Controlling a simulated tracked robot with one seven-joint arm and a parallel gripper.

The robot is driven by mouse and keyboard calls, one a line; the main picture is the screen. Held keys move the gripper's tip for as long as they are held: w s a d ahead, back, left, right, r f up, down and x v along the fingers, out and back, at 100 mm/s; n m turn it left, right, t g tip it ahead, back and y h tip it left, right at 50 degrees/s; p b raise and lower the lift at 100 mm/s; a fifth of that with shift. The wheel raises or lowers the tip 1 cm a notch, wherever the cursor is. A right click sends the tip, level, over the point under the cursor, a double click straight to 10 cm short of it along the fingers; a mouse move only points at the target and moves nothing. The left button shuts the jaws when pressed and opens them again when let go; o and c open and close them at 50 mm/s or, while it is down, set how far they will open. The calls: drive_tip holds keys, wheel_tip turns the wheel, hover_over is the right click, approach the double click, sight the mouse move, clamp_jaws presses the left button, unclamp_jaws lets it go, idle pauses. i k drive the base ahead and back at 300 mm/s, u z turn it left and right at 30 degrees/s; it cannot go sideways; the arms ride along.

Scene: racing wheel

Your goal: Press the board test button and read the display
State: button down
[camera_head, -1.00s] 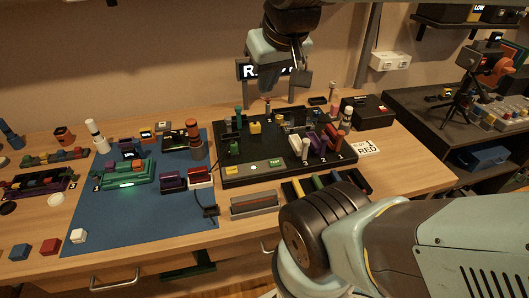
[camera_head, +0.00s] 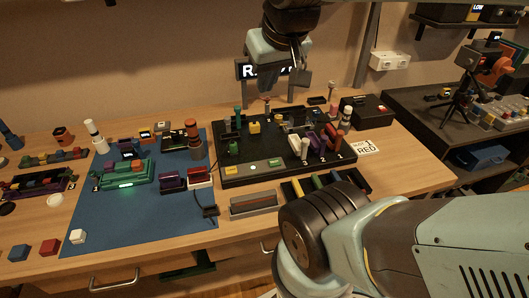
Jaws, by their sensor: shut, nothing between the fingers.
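The black board (camera_head: 232,182) lies on the wooden table, with several coloured parts standing on it. Along its front strip are a yellow patch (camera_head: 232,170), a small white round spot (camera_head: 253,164) and a green patch (camera_head: 275,162); I cannot tell which is the test button. A black display sign (camera_head: 243,70) with white letters starting with "R" stands behind the board, and my arm hides most of its text. My gripper (camera_head: 268,99) hangs above the back of the board, in front of the sign. It is shut and empty, and its fingertips are small and dark.
A blue mat (camera_head: 110,225) left of the board holds a green device (camera_head: 126,181) and several small blocks. A card (camera_head: 367,147) reading "RED" lies right of the board, near a black box (camera_head: 370,108).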

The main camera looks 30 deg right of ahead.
sight(273, 163)
drive_tip(key=z, duration=1.35)
drive_tip(key=k, duration=1.8)
drive_tip(key=u, duration=0.9)
drive_tip(key=i, duration=1)
drive_tip(key=z, duration=0.05)
